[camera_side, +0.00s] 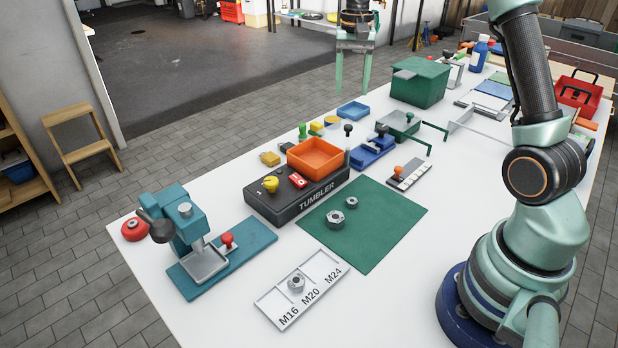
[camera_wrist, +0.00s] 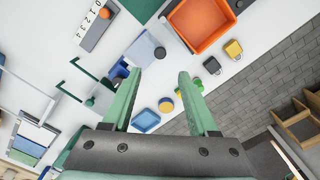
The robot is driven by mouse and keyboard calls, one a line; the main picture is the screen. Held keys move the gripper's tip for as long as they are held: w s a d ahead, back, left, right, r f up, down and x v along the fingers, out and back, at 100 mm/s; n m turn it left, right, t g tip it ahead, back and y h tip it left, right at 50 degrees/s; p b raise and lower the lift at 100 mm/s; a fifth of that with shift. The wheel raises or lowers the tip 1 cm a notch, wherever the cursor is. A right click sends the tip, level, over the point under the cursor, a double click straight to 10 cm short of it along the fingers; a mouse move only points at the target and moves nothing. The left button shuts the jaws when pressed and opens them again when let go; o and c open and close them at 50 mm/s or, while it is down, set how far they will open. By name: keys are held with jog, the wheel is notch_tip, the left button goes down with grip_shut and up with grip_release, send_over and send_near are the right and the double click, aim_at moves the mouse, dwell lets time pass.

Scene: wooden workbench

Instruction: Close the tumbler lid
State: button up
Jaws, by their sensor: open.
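The tumbler (camera_side: 300,205) is a black box with an orange open-topped bin (camera_side: 316,158), a yellow knob (camera_side: 271,184) and a red switch (camera_side: 298,180). The bin (camera_wrist: 202,22) also shows at the top of the wrist view, its inside uncovered. Beside it there is a pale grey-blue panel (camera_wrist: 143,50) with a dark round knob (camera_wrist: 160,52); it looks like the raised lid. In the side view a black knob (camera_side: 348,130) shows just right of the bin. My gripper (camera_side: 353,90) is open and empty, fingers down, beyond the tumbler and apart from it. Its spread fingers (camera_wrist: 160,75) show in the wrist view.
A green mat (camera_side: 385,225) with nuts lies in front of the tumbler. A teal press (camera_side: 185,225) stands left, a sorting tray (camera_side: 318,285) in front. A blue tray (camera_side: 353,111), blue fixture (camera_side: 370,153) and green box (camera_side: 420,82) stand behind and right.

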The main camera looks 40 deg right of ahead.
aim_at(348, 126)
notch_tip(348, 126, down, 10)
jog(key=shift+r, duration=0.1)
dwell(0.4)
grip_shut()
jog(key=shift+r, duration=0.1)
dwell(1.1)
